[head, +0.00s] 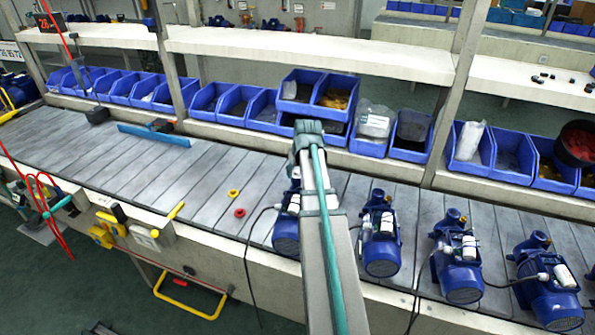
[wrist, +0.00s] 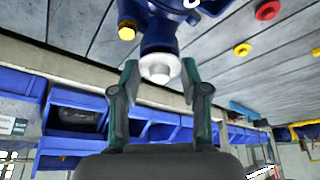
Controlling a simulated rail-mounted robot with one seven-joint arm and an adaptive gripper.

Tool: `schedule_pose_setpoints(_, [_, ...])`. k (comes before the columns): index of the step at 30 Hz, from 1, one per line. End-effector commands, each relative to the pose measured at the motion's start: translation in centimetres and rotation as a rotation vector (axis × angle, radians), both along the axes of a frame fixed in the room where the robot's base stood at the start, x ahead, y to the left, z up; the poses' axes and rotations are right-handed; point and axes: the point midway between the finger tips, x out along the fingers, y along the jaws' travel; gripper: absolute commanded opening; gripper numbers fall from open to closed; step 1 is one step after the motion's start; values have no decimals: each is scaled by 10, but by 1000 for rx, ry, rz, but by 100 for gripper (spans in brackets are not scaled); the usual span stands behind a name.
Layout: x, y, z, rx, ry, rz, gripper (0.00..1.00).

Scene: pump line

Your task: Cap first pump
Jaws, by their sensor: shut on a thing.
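The first pump (head: 286,238) is blue and stands leftmost in the row on the line, partly hidden behind my arm. In the wrist view its blue body (wrist: 160,36) fills the top middle, with a yellow fitting (wrist: 127,33) on its left. My gripper (wrist: 160,76) has its two dark green fingers on either side of a white round cap (wrist: 158,66). The cap is at the end of the pump's blue neck; I cannot tell whether it is fully seated. In the head view my arm hides the gripper and the cap.
More blue pumps (head: 381,240) stand to the right. A red ring-like piece (head: 240,213) and a yellow one (head: 233,193) lie on the slatted line, left of the first pump. Blue bins (head: 240,103) line the back under a shelf (head: 310,50). The line's left part is mostly clear.

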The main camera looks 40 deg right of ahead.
Motion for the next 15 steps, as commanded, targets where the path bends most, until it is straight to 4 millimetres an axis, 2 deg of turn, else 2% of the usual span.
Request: schedule_pose_setpoints(15, [0, 0, -7, 0, 0, 0, 33])
